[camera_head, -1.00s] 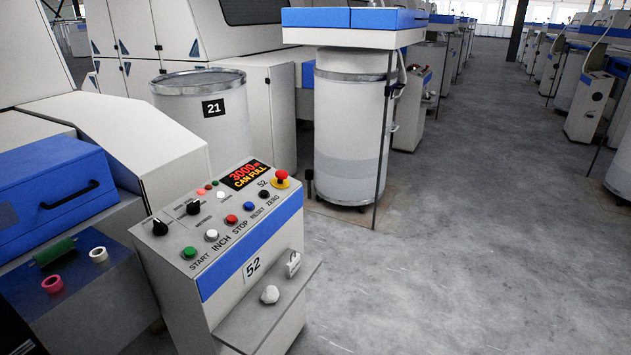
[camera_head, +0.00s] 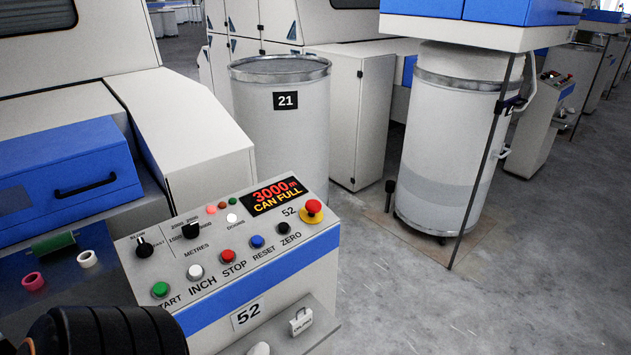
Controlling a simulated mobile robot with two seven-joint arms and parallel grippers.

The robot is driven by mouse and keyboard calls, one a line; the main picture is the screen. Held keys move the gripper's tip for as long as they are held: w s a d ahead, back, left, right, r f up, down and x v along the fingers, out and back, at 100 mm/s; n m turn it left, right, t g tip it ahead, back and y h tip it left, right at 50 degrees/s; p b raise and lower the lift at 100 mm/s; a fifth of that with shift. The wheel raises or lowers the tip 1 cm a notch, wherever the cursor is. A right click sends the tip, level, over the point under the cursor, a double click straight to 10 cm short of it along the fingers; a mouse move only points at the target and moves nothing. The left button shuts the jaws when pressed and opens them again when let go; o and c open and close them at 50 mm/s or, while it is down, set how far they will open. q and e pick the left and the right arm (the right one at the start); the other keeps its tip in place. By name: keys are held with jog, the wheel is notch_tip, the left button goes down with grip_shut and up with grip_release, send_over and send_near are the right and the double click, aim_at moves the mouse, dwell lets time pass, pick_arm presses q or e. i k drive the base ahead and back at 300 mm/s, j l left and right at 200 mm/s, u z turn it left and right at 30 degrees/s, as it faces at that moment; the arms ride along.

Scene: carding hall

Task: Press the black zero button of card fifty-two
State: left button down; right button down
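The control panel of card fifty-two (camera_head: 130,260) stands in the lower middle, its front marked "52". The black zero button (camera_head: 284,228) is at the right end of the row, above the word ZERO, unobstructed. Left of it are the blue reset button (camera_head: 257,241), red stop button (camera_head: 227,256), white inch button (camera_head: 195,272) and green start button (camera_head: 160,290). The display (camera_head: 274,196) reads "3000 m CAN FULL". A dark ribbed part of my arm shows at the bottom left. Neither gripper's fingers are in view.
A red mushroom button (camera_head: 312,208) on a yellow base sits close to the zero button. Black selector knobs (camera_head: 144,247) stand up on the panel's left. Can 21 (camera_head: 283,145) stands behind the panel, another can (camera_head: 450,150) to its right.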

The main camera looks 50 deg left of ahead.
aim_at(283, 227)
jog(key=i+l+u, duration=0.1)
jog(key=i+u, duration=0.35)
jog(key=i+l+u, duration=0.25)
jog(key=i+u, duration=0.2)
jog(key=i+l+u, duration=0.1)
jog(key=u, duration=0.3)
jog(key=i+l+u, duration=0.2)
jog(key=u, duration=0.2)
jog(key=i+l+u, duration=0.2)
jog(key=u, duration=0.2)
jog(key=i+l+u, duration=0.25)
jog(key=u, duration=0.2)
jog(key=i+l+u, duration=0.2)
jog(key=l+u, duration=0.3)
jog(key=j, duration=0.1)
